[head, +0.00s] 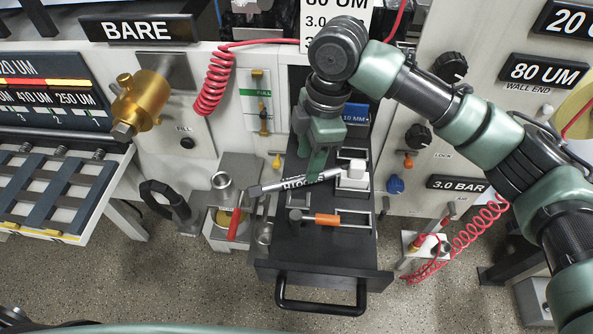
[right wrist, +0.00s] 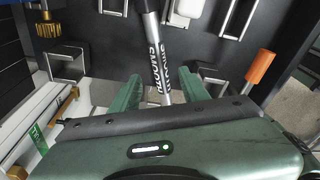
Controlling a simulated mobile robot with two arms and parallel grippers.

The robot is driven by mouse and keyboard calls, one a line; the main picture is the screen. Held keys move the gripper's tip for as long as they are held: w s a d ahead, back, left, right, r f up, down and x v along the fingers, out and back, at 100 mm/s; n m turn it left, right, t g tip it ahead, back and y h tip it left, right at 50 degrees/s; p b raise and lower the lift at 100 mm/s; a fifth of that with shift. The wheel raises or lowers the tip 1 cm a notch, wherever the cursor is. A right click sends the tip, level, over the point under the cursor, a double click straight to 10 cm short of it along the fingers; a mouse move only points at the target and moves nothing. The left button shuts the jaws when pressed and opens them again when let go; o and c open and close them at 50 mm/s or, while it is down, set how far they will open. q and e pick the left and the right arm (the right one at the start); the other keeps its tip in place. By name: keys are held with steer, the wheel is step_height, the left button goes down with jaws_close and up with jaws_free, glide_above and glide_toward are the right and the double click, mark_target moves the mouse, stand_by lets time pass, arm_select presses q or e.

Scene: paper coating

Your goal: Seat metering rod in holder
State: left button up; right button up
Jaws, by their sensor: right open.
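My right gripper (head: 318,172) is open above the rod's middle, pointing down. In the right wrist view the rod (right wrist: 154,45) runs between the two spread green fingers (right wrist: 167,84), with gaps on both sides. I cannot tell which fitting is the holder, nor whether the rod's left end touches the stand. My left gripper is not in view.
An orange-handled tool (head: 318,218) lies in the drawer in front of the rod. White blocks (head: 354,174) stand by the rod's right end. The grey stand (head: 238,172) with a metal cup and red handle is left of the drawer. A gold roller (head: 143,100) juts out at left.

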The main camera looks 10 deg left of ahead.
mark_target(303, 177)
steer(key=shift+s+f+p, duration=0.4)
steer(key=shift+f+p, duration=0.35)
steer(key=shift+f, duration=0.1)
steer(key=f, duration=0.2)
steer(key=shift+w+a+f+p, duration=0.2)
steer(key=shift+a+f+p, duration=0.15)
steer(key=shift+a, duration=0.05)
steer(key=shift+a+f, duration=0.15)
steer(key=shift+f, duration=0.3)
steer(key=shift+c, duration=0.4)
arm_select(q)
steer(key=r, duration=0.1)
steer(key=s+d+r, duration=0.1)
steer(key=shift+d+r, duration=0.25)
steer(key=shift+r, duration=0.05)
arm_select(e)
jaws_close()
